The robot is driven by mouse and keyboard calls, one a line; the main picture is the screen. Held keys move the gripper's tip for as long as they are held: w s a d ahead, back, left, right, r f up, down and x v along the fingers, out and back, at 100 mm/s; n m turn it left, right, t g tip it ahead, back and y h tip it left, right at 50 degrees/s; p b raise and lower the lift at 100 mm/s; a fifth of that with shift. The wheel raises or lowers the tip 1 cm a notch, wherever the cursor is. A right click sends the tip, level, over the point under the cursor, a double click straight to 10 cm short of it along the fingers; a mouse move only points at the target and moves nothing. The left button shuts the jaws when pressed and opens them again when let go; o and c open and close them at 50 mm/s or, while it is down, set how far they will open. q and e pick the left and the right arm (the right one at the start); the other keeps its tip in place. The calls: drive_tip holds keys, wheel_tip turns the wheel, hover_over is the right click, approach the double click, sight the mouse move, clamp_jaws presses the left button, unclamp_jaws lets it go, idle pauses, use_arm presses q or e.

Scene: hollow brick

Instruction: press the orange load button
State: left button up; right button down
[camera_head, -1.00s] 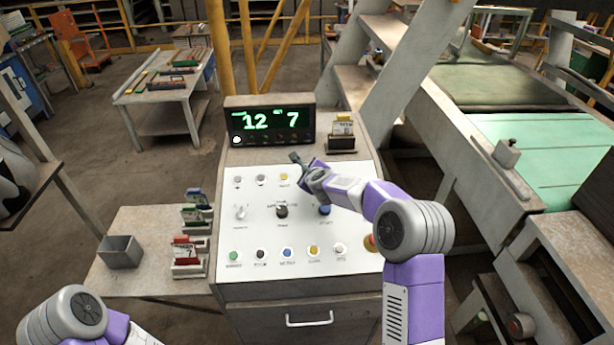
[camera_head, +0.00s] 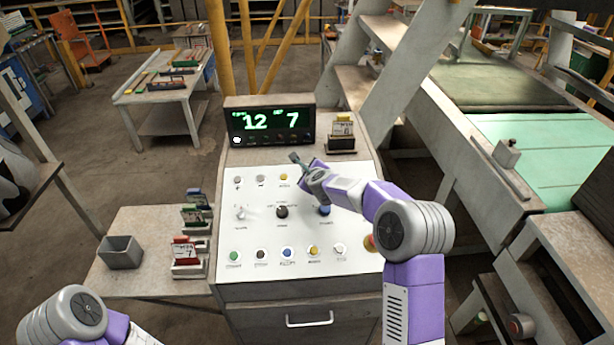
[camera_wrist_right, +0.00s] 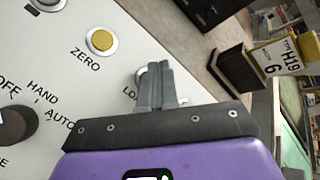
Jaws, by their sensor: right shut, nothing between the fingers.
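The white control panel (camera_head: 245,210) is on the console in front of me. In the right wrist view my right gripper (camera_wrist_right: 155,68) is shut and empty, with its fingertips over a round button with a pale ring (camera_wrist_right: 139,76). A label starting "LO" is beside that button. The fingers hide most of it, so I cannot see its colour or tell whether they touch it. My right gripper (camera_head: 297,159) is at the panel's upper edge in the head view. My left gripper is out of view.
A yellow ZERO button (camera_wrist_right: 101,40) is left of the fingers, and a black HAND/AUTO knob (camera_wrist_right: 14,124) is lower left. The green display (camera_head: 270,122) reads 12 and 7. A card holder (camera_head: 342,135) stands beyond the panel. A lower button row includes a yellow-orange one (camera_head: 313,251).

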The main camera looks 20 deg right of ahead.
drive_tip(key=shift+f, duration=0.1)
idle(0.5)
drive_tip(key=shift+w+f+b, duration=0.15)
drive_tip(key=shift+f+b, duration=0.2)
drive_tip(key=shift+f+b, duration=0.35)
idle(0.5)
drive_tip(key=shift+r, duration=0.1)
idle(0.4)
drive_tip(key=shift+r+p, duration=0.55)
drive_tip(key=shift+r, duration=0.15)
drive_tip(key=r+p, duration=0.1)
drive_tip(key=s+r+p, duration=0.1)
drive_tip(key=r, duration=0.1)
drive_tip(key=r+p, duration=0.1)
drive_tip(key=shift+s+a+r, duration=0.15)
drive_tip(key=shift+s+r, duration=0.2)
idle(0.4)
